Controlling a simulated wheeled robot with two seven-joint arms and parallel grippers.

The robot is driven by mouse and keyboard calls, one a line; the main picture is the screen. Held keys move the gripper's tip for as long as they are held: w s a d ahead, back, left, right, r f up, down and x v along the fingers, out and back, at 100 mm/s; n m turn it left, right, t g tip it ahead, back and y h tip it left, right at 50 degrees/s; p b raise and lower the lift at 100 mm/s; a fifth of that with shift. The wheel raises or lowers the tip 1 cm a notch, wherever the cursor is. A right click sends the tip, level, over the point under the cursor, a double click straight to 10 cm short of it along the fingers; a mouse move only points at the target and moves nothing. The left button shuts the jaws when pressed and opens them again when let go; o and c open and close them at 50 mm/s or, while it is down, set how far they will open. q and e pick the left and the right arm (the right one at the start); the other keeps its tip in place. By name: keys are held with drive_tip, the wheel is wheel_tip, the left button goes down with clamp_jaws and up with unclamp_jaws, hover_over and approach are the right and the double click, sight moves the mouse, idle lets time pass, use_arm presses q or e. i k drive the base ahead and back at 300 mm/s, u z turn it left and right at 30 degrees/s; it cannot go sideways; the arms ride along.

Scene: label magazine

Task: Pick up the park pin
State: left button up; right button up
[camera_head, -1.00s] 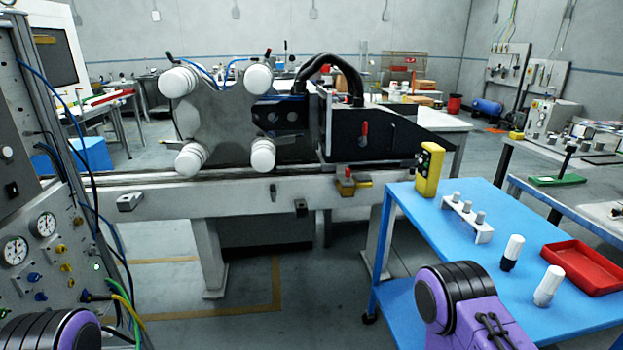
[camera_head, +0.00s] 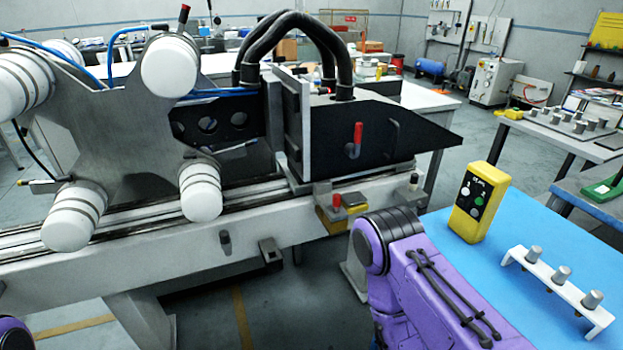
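No part is clearly marked as the park pin. A small red-topped pin (camera_head: 336,201) stands by the yellow bracket (camera_head: 334,223) on the front of the machine's rail. A red-handled lever (camera_head: 357,135) sits on the black wedge-shaped housing (camera_head: 392,128). Several grey cylindrical pins (camera_head: 561,274) stand in a white rack (camera_head: 548,270) on the blue table. My purple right arm comes up at the lower middle, but its gripper is out of view. Only a bit of my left arm shows at the lower left corner; its gripper is out of view too.
The yellow control box (camera_head: 480,203) stands on the blue table (camera_head: 465,262) behind the rack. The grey rail beam (camera_head: 130,258) runs across in front, carrying a plate with white rollers (camera_head: 172,65). The blue table is bare between the control box and the rack.

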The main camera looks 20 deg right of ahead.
sight(337, 197)
drive_tip(key=i, duration=0.8)
drive_tip(key=z, duration=2.3)
